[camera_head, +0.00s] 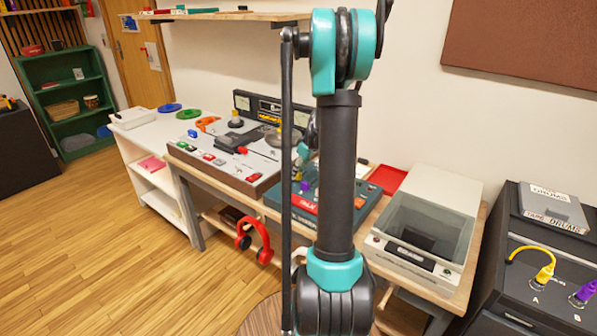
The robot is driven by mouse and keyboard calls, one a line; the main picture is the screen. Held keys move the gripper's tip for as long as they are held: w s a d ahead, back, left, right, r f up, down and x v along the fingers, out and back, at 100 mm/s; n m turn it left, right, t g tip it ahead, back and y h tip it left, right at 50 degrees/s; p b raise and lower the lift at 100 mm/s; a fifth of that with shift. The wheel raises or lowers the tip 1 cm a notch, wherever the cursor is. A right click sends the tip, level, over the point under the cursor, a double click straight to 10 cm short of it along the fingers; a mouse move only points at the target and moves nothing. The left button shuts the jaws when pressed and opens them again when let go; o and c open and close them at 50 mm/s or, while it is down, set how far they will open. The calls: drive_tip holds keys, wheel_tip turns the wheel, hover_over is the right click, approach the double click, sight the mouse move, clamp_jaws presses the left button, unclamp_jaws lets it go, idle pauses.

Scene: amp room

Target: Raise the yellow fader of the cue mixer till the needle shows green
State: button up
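A dark teal panel box (278,201), which looks like the cue mixer, sits on the bench in the middle of the camera_head view. A red label and small coloured controls show on its top. My arm stands in front and covers much of it. I cannot make out the yellow fader or a needle on this box clearly. My gripper (303,158) seems to be the small teal and grey part behind my arm, over the box's back area. Its fingers are mostly hidden, so its opening and any contact cannot be seen.
A console (220,170) with knobs, coloured buttons and meters stands left of the box. A lidded turntable-like unit (428,225) is on the right, and a red tray (387,179) lies behind. Red headphones (262,237) hang at the bench's front. A black amp (530,262) stands far right.

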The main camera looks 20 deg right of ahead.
drive_tip(key=v, duration=1.2)
drive_tip(key=shift+a, duration=0.1)
drive_tip(key=s+a+f+m+h, duration=0.1)
drive_tip(key=s+a+f+m, duration=0.1)
drive_tip(key=s+a, duration=0.4)
drive_tip(key=s+a+f+m, duration=0.2)
drive_tip(key=s+a+f, duration=0.3)
drive_tip(key=s, duration=0.7)
drive_tip(key=s+a+f+m+h, duration=0.1)
drive_tip(key=s+a+f, duration=0.3)
drive_tip(key=s, duration=0.5)
drive_tip(key=a+m, duration=0.1)
drive_tip(key=a, duration=0.1)
drive_tip(key=shift+a+f+m+h, duration=0.2)
drive_tip(key=shift+a+m+h, duration=0.1)
drive_tip(key=shift+a, duration=0.05)
